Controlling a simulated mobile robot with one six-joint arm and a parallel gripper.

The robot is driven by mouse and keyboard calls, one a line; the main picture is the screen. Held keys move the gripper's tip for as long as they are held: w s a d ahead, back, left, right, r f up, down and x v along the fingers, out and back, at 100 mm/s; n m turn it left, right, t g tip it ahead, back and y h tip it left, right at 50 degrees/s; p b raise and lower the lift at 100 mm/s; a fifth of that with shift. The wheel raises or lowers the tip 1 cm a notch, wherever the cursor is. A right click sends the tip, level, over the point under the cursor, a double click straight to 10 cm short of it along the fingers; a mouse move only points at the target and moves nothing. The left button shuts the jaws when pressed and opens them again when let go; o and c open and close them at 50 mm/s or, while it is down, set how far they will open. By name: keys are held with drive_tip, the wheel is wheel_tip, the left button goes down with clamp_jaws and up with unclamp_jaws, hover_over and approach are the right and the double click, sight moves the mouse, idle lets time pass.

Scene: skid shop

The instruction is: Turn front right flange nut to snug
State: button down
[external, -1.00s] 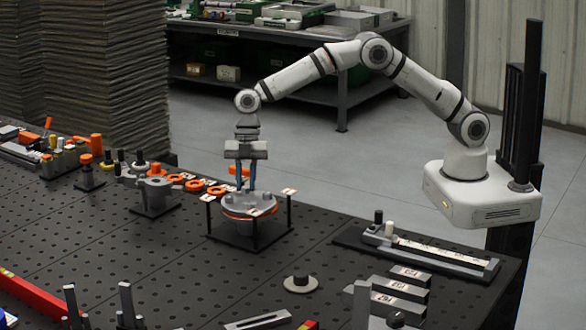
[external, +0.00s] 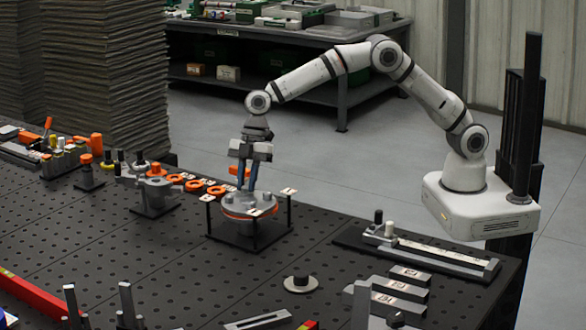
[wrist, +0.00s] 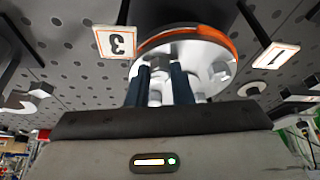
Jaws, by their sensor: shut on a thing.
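The round flange (external: 236,209), grey on top with an orange ring at its rim, stands on a black stand on the table. It shows in the wrist view (wrist: 214,62) with its orange edge and several bolts or nuts. My gripper (external: 247,190) comes down on the flange top from above, tilted, with its blue fingers at the flange. In the wrist view my gripper (wrist: 160,78) is shut on a silver nut (wrist: 156,86) between the fingers. I cannot tell from the views which numbered position this nut has. The fingers hide part of the nut.
Number plates "3" (wrist: 116,42) and "1" (wrist: 274,56) stand on posts around the flange. Orange rings (external: 194,185) and a grey fixture (external: 155,190) lie left. A loose round part (external: 300,283) and labelled blocks (external: 400,289) are in front.

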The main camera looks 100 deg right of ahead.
drive_tip(key=m+b, duration=0.1)
drive_tip(key=m, duration=0.2)
drive_tip(key=shift+s+a+t+h, duration=0.1)
drive_tip(key=shift+t+h, duration=0.3)
drive_tip(key=m, duration=0.1)
drive_tip(key=m+h+b, duration=0.1)
drive_tip(key=m, duration=0.1)
drive_tip(key=shift+s+a+r+m+t, duration=0.1)
drive_tip(key=shift+a+m+t, duration=0.05)
drive_tip(key=shift+m+t, duration=0.2)
drive_tip(key=m+h, duration=0.1)
drive_tip(key=m, duration=0.3)
drive_tip(key=shift+a+t+h+b, duration=0.15)
drive_tip(key=shift+t+h+b, duration=0.1)
drive_tip(key=shift+h+b, duration=0.15)
drive_tip(key=shift+a+m+h+b, duration=0.1)
drive_tip(key=shift+m+h+b, duration=0.35)
drive_tip(key=shift+m, duration=1)
drive_tip(key=shift+r, duration=0.1)
drive_tip(key=c, duration=1.3)
unclamp_jaws()
